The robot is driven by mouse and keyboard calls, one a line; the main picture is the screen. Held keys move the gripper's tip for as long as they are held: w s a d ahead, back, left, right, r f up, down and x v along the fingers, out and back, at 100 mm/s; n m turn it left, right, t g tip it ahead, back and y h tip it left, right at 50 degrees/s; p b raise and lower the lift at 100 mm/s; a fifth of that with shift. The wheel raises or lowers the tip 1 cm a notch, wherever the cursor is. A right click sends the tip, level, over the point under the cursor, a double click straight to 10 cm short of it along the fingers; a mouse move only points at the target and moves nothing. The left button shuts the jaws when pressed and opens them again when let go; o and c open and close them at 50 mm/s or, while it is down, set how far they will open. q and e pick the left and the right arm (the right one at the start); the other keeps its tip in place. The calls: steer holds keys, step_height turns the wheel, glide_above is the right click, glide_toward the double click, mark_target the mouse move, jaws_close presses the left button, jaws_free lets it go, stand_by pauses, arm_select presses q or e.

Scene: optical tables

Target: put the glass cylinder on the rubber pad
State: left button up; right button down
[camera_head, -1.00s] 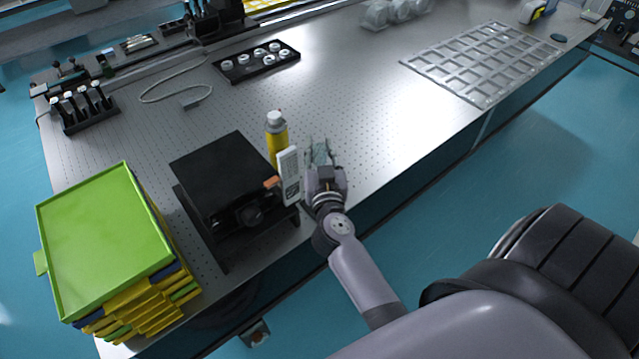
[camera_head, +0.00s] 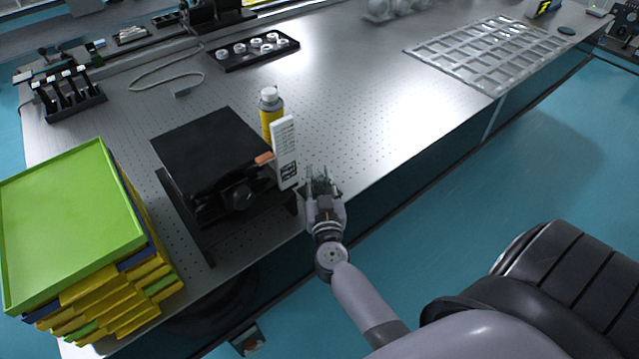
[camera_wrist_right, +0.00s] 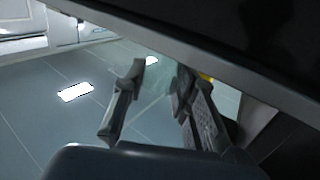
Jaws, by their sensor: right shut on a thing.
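My right gripper (camera_head: 321,186) is shut on the glass cylinder near the table's front edge, just right of the black box. In the right wrist view the clear glass cylinder (camera_wrist_right: 154,100) shows faintly between the two fingers; its outline is hard to make out. In the head view it is too faint to separate from the fingers. A small dark round disc (camera_head: 567,30), which looks like the rubber pad, lies flat at the table's far right, well apart from the gripper. My left gripper is not in view.
A black box-shaped device (camera_head: 212,145), a white labelled panel (camera_head: 285,150) and a yellow bottle (camera_head: 270,108) stand close left of the gripper. Green and yellow trays (camera_head: 70,215) are stacked at left. A grey grid (camera_head: 485,50) lies at right. The middle table surface is clear.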

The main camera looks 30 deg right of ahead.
steer(key=shift+f, duration=0.1)
steer(key=c, duration=1.3)
jaws_free()
steer(key=shift+s, duration=0.1)
steer(key=v, duration=1.2)
steer(key=shift+b, duration=0.3)
